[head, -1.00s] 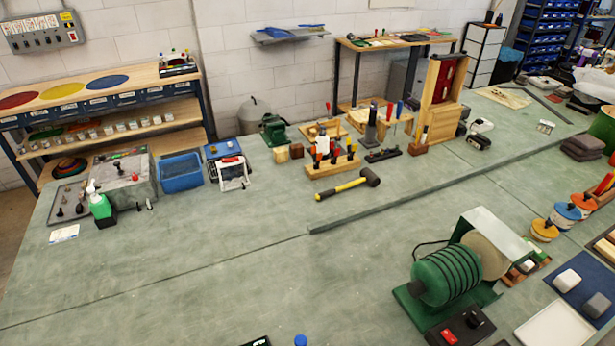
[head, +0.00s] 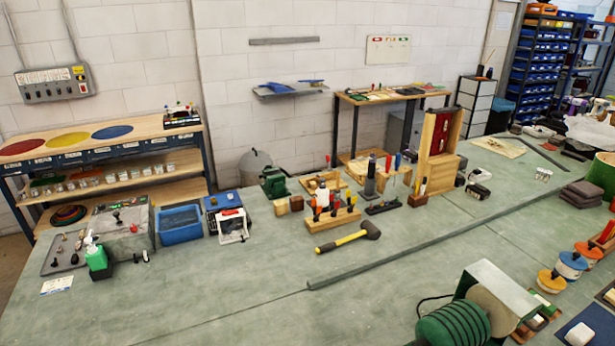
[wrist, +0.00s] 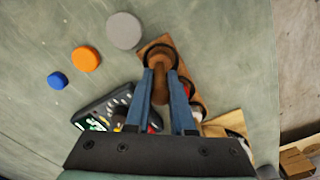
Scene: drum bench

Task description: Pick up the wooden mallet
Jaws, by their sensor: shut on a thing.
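In the wrist view my gripper (wrist: 163,76) has its two blue fingers closed on a brown wooden piece (wrist: 160,92), which looks like the wooden mallet's handle or head. Its full shape is hidden by the fingers and the gripper body. It stands at or over a brown wooden rack (wrist: 152,43) with dark round rings. I cannot tell whether it is clear of the rack. My gripper is not in the head view, and I cannot make out the wooden mallet there.
Beside the rack lie a grey disc (wrist: 124,31), an orange disc (wrist: 86,59), a blue cap (wrist: 57,80) and a dark device with buttons (wrist: 110,108). In the head view a yellow-handled black-headed hammer (head: 345,240) lies on the bench.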

